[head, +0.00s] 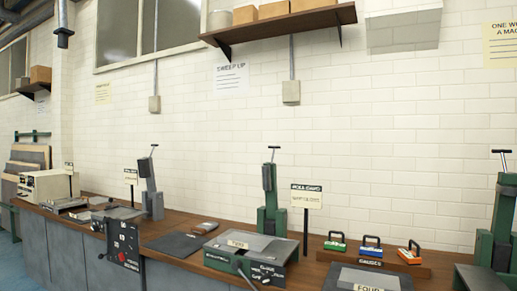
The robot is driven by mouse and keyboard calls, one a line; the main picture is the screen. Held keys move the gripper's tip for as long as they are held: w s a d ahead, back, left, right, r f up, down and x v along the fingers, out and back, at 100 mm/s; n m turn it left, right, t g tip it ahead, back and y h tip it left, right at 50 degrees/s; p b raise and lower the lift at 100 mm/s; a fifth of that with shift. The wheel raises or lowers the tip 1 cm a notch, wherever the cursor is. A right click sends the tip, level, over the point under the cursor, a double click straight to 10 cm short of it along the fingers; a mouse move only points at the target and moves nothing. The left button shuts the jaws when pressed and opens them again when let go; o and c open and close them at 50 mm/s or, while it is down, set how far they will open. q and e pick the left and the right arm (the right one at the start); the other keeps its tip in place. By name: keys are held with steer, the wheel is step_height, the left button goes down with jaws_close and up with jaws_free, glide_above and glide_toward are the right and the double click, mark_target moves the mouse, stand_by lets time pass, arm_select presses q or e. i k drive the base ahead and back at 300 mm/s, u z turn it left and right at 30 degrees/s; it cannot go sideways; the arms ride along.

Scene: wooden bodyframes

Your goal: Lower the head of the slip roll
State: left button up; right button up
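I cannot tell for sure which machine is the slip roll. Upright heads with black T-handles on top stand along the bench: a grey one (152,190) at the left, a green one (270,195) in the middle and another green one (503,215) cut off by the right edge. In front of the middle one is a green-sided box with a grey top (252,248) and a label. A dark box (122,244) with red buttons is on the bench front at the left. Neither of my grippers is in view.
The long brown bench (190,226) runs along a white brick wall. A small sign (306,197) stands on a post. Green, blue and orange handled blocks (371,247) sit on a wooden strip. A dark flat plate (175,244) lies on the bench. A shelf (280,25) hangs above.

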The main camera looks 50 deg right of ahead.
mark_target(270, 196)
steer(key=z, duration=0.7)
steer(key=i, duration=0.9)
steer(key=z, duration=0.85)
